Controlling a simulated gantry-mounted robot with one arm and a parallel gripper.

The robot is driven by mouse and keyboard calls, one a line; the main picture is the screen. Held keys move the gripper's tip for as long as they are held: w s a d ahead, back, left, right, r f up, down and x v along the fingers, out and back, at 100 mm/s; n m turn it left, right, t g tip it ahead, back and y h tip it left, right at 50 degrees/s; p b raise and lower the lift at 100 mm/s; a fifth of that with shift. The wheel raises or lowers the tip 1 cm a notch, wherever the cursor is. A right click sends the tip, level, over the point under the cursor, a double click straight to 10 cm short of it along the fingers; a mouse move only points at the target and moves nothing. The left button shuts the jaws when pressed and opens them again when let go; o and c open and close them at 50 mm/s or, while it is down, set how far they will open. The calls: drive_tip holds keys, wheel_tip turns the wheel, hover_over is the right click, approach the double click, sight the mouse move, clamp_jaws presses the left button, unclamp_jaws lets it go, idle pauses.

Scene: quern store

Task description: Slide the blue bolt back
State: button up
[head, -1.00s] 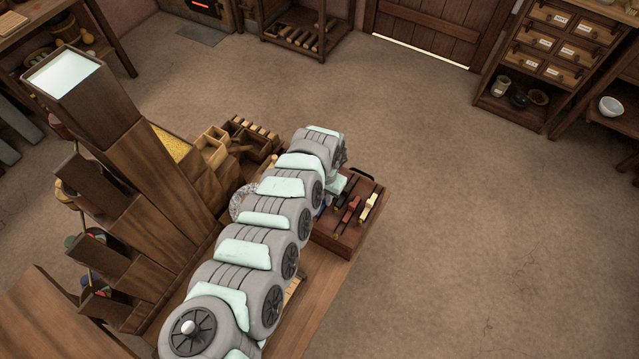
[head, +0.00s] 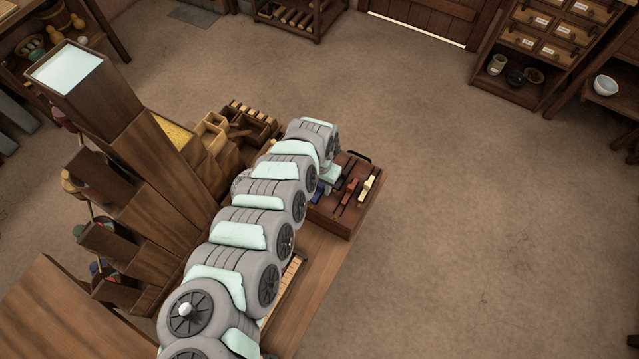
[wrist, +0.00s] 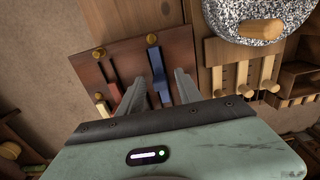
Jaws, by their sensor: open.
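The blue bolt (wrist: 157,62) lies on a dark red-brown wooden board (wrist: 128,50), seen in the wrist view between my fingers. It also shows as a small blue piece in the head view (head: 319,194), beside my arm. My gripper (wrist: 160,77) is open, one finger on each side of the blue bolt in the picture. I cannot tell whether the fingers are down at the bolt's height or touch it. A red bolt (wrist: 115,92) and a yellow bolt (wrist: 101,106) lie to the left on the same board. In the head view my arm hides part of the board.
A speckled round stone (wrist: 262,18) with a wooden peg stands right of the board in the wrist view. Pale wooden slides (wrist: 243,72) lie below it. Wooden boxes (head: 212,135) stand behind my arm. The floor (head: 470,200) right of the board is clear.

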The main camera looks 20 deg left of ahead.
sight(320, 186)
drive_tip(key=shift+r, duration=0.1)
wheel_tip(320, 186, up, 11)
drive_tip(key=p, duration=0.1)
idle(0.3)
drive_tip(key=shift+f, duration=0.2)
